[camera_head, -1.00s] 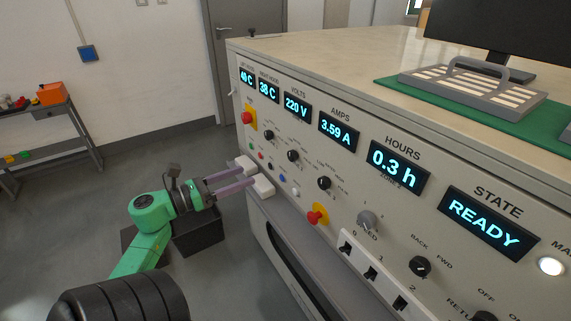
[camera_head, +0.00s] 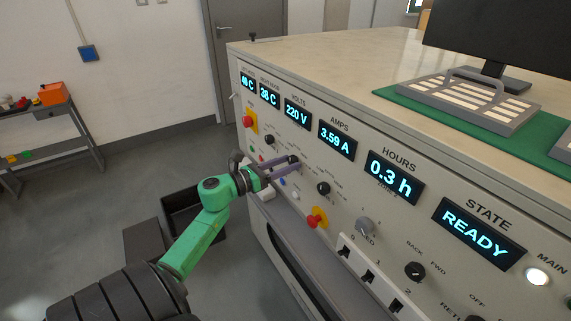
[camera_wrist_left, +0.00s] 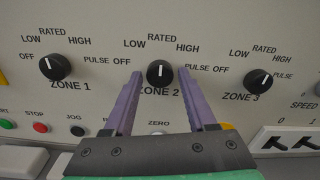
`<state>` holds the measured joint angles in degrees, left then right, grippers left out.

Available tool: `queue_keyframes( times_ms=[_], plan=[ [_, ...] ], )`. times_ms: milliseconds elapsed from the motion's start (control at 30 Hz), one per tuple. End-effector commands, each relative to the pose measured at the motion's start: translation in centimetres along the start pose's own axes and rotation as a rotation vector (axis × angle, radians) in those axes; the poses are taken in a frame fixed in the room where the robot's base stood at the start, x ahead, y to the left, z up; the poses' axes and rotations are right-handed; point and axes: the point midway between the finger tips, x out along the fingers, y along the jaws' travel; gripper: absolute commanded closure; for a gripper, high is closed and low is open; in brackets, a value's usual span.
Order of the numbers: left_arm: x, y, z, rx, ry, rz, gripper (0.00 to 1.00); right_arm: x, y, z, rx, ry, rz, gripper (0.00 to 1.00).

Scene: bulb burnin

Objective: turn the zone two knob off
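The zone 2 knob (camera_wrist_left: 160,72) is a round black knob on the pale panel in the left wrist view. Its white pointer mark stands about upright, toward the RATED label, with OFF at the lower left of its scale. My left gripper (camera_wrist_left: 160,78) is open, with one purple finger on each side of this knob. Whether the fingers touch the knob, I cannot tell. In the head view my left gripper (camera_head: 294,163) reaches the panel at the zone 2 knob, which the fingers partly hide. My right gripper is not in view.
The zone 1 knob (camera_wrist_left: 55,67) is left of the fingers and the zone 3 knob (camera_wrist_left: 258,80) is right. Small buttons, including a red one (camera_wrist_left: 40,127), sit below. A red emergency knob (camera_head: 316,218) sticks out lower right. Free floor lies left of the cabinet.

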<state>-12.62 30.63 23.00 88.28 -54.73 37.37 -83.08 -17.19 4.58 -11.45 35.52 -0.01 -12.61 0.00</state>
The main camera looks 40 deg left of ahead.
Motion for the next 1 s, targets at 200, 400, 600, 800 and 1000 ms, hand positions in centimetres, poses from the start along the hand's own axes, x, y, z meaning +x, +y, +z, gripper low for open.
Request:
queue_keyframes(
  times_ms=[200,400,600,800,1000],
  plan=[
    [0.0,0.0,0.0,-0.001,0.0,0.0,1.0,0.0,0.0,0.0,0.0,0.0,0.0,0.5],
    [0.0,0.0,0.0,-0.017,0.0,0.0,1.0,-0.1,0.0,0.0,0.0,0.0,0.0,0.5],
    [0.0,-0.1,0.0,-0.083,0.001,-0.001,1.0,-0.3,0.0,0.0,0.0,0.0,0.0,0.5],
    [0.0,-0.1,0.1,-0.217,0.001,0.0,1.0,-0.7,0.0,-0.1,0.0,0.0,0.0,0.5],
    [0.0,-0.1,0.2,-0.399,0.001,0.0,1.0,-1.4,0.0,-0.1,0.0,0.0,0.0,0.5]
  ],
)
